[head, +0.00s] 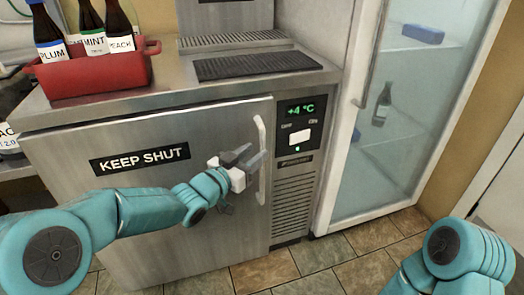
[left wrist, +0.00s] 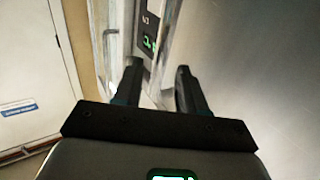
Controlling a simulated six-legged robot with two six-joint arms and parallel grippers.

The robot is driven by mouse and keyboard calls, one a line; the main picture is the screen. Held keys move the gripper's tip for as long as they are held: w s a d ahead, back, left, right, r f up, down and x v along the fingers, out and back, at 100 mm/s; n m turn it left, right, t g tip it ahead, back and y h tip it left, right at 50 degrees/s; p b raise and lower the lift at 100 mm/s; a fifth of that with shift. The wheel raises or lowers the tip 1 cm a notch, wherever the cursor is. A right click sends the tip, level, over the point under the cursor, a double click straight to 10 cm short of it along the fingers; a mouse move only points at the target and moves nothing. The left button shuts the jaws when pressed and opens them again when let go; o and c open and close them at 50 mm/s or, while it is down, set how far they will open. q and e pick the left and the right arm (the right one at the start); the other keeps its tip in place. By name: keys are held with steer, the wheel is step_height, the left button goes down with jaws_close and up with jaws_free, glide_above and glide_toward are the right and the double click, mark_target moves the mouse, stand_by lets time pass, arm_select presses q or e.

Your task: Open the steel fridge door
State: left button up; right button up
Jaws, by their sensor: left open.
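The steel fridge door (head: 150,215) is a brushed metal panel with a black KEEP SHUT label, and it looks shut. Its pale upright handle (head: 262,135) runs along the door's right edge. My left gripper (head: 252,156) is open at the handle's middle, with its fingers pointing toward it. In the left wrist view the open left gripper (left wrist: 155,78) has a pale strip between its fingers that looks like the handle; I cannot tell if they touch. My right arm shows at the lower right, but its gripper is out of view.
A control panel (head: 300,125) reading +4 °C is right of the door. A glass-door cabinet (head: 400,130) stands further right. A red crate (head: 95,75) with several dark bottles sits on the steel top. The tiled floor (head: 330,262) in front looks clear.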

mark_target(260, 149)
arm_select(q)
steer(key=shift+x, duration=2.1)
jaws_close()
steer(key=shift+s, duration=0.1)
